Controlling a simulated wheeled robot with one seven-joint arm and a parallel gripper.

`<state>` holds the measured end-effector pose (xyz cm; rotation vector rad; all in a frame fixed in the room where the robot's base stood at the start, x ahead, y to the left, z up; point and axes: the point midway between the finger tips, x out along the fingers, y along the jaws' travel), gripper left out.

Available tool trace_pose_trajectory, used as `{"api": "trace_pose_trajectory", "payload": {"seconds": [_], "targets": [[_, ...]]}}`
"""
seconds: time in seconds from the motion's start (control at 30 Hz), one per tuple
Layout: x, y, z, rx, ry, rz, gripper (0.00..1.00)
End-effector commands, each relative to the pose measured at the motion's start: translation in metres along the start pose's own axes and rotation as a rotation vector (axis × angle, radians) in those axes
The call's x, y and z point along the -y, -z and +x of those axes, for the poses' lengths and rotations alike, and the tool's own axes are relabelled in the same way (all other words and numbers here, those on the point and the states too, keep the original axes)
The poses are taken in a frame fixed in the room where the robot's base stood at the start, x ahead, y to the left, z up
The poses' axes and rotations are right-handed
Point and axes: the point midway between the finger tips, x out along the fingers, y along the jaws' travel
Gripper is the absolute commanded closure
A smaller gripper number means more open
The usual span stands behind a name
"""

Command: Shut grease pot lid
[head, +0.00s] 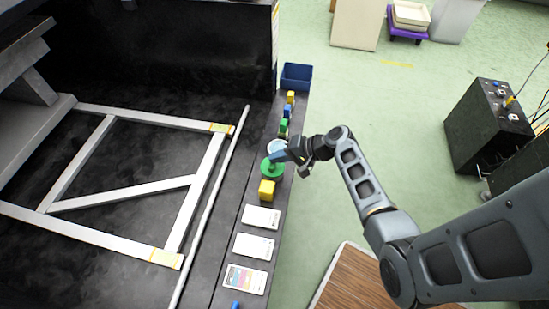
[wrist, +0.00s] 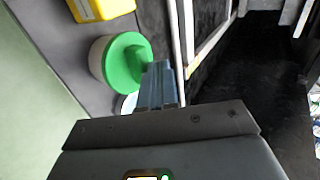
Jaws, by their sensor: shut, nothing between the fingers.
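A round green lid (head: 268,170) is on the dark bench ledge. In the wrist view the green lid (wrist: 121,62) lies over a white round pot (wrist: 97,58), whose side shows as a crescent at the left. A green tab sticks out from the lid towards my fingers. I cannot tell whether the lid sits fully down. My gripper (head: 274,158) is shut and empty, its blue-grey fingertips right beside the green lid. In the wrist view my gripper (wrist: 158,68) is at the tab's edge; contact is unclear. A pale round thing (head: 277,146) is partly hidden behind my fingers.
Several small coloured blocks (head: 284,127) and a blue bin (head: 296,76) line the ledge's far end. A pale rail (head: 212,200) runs along the left.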

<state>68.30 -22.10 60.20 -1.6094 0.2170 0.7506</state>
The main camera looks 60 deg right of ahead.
Motion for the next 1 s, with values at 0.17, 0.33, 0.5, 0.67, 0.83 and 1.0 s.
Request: {"api": "trace_pose_trajectory", "payload": {"seconds": [0.17,0.33,0.5,0.67,0.83,1.0], "targets": [[-0.0055,-0.0008,0.0001,0.002,-0.002,0.000,1.00],[-0.0064,-0.0008,-0.0006,0.002,-0.003,0.001,1.00],[-0.0067,-0.0008,-0.0009,0.002,-0.004,0.002,1.00],[-0.0071,-0.0008,-0.0009,0.002,-0.005,0.002,1.00],[-0.0062,-0.0009,-0.0017,0.002,-0.005,0.003,1.00],[-0.0003,-0.0009,-0.0056,0.002,-0.005,0.002,1.00]]}}
